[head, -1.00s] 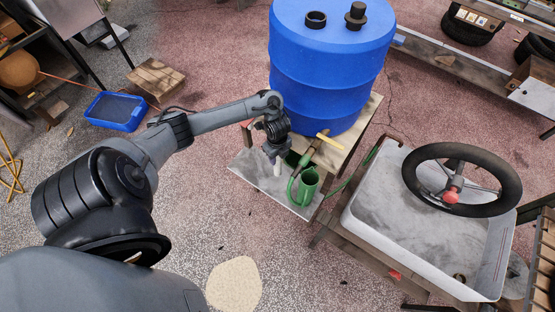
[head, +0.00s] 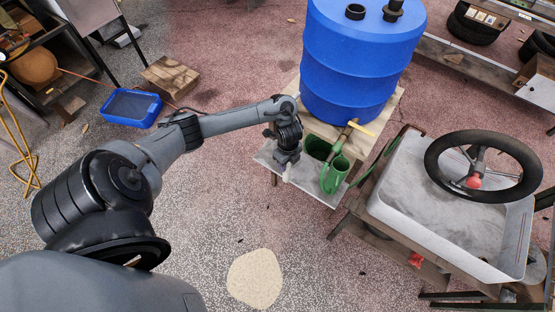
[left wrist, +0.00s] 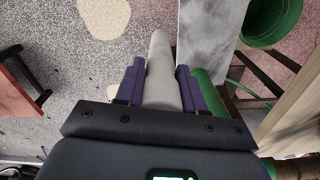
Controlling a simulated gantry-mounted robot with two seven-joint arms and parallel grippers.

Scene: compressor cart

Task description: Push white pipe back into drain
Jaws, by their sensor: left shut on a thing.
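My left gripper (head: 287,165) is shut on a white pipe (left wrist: 161,65). In the left wrist view the pipe runs up the picture between the two purple fingers, with its far end over the ground. In the head view only a short pale piece of it (head: 288,175) shows below the fingers, in front of a small grey shelf. I cannot make out the drain. My right gripper is not in view.
The grey shelf (head: 318,193) juts out below the blue barrel (head: 355,65). A green watering can (head: 335,176) stands on the shelf, right of my left gripper. A white basin (head: 425,225) with a steering wheel (head: 437,184) is further right. Open ground lies in front.

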